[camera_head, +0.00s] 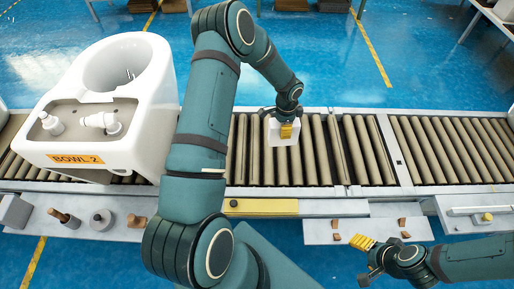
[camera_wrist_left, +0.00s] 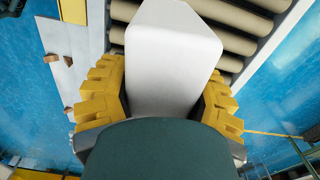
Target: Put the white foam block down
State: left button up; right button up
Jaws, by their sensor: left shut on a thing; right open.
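The white foam block (camera_head: 283,132) is at the middle of the roller conveyor in the head view. My left gripper (camera_head: 286,131) is shut on it from above. In the left wrist view the block (camera_wrist_left: 172,55) sits between the yellow ridged fingers of my left gripper (camera_wrist_left: 163,98). Whether the block's underside touches the rollers cannot be told. My right gripper (camera_head: 366,262) is open and empty at the lower right, in front of the conveyor.
A white toilet bowl (camera_head: 160,90) labelled BOWL 2 stands on the conveyor at the left. The conveyor rollers (camera_head: 440,150) are bare to the right. A grey ledge (camera_head: 320,232) along the front holds small brown pieces (camera_head: 404,222), and fittings stand on its left part (camera_head: 80,232).

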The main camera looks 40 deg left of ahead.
pick_arm(q)
jog(key=a+f+m+b, duration=0.15)
jog(key=a+f, duration=0.35)
jog(key=a, duration=0.8)
jog(key=shift+f+b, duration=1.1)
jog(key=shift+f, duration=3.8)
jog(key=shift+f, duration=0.15)
jog(key=o, duration=1)
